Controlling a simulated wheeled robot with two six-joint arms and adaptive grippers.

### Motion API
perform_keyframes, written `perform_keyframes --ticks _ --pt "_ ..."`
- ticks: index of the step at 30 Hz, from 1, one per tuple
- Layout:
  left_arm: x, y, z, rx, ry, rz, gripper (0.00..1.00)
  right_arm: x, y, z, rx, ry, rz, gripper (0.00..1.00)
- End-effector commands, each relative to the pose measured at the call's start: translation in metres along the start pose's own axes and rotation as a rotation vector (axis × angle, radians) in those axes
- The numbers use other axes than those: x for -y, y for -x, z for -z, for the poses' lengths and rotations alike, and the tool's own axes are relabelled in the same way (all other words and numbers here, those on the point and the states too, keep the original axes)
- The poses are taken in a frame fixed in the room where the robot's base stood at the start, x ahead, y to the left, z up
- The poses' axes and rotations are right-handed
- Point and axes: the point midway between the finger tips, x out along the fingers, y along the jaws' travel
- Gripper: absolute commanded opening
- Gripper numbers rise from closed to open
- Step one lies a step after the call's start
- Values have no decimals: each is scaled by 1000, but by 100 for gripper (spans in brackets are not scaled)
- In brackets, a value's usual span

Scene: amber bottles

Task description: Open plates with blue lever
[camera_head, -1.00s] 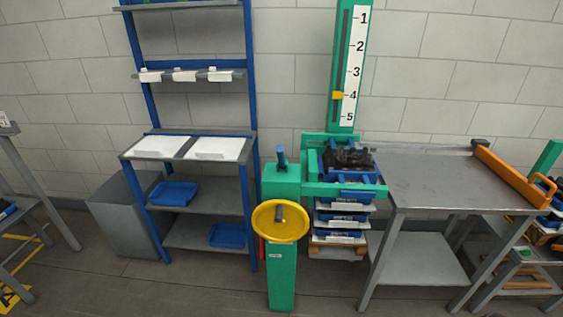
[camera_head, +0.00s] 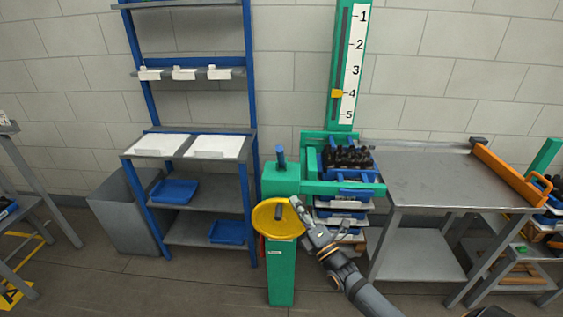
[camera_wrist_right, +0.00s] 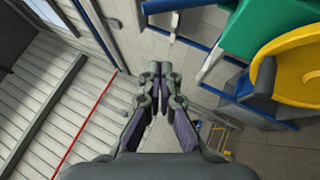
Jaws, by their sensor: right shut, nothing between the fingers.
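The blue lever (camera_head: 281,155) stands upright on top of the green post, left of the green frame (camera_head: 350,189). The frame surrounds a blue crate holding several dark bottles (camera_head: 346,156); I cannot tell whether its plates are open. A yellow handwheel (camera_head: 268,222) with a dark handle is on the post's front. My right gripper (camera_head: 295,202) is in front of the wheel's right edge, below the lever and apart from it. In the right wrist view its fingers (camera_wrist_right: 161,70) are together and empty, with the yellow wheel (camera_wrist_right: 300,62) to the right. My left gripper is out of view.
A blue-framed shelf (camera_head: 250,90) with blue trays stands left. A grey metal table (camera_head: 430,180) with an orange bar (camera_head: 512,176) stands right. Stacked blue crates sit below the green frame. A numbered scale (camera_head: 354,60) rises behind it.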

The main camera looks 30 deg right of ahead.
Motion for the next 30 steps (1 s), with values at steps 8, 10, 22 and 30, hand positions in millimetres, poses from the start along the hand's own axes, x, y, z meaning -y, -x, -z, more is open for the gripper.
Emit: perform_keyframes --ticks 8,10,22,30 --pt "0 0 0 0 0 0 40 -25 -6 0 2 53 -60 0" --pt "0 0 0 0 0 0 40 -25 -6 0 2 53 -59 0" --pt "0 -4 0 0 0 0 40 -27 -46 0 4 52 -63 0" --pt "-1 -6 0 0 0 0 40 -31 -105 -1 4 52 -60 0"
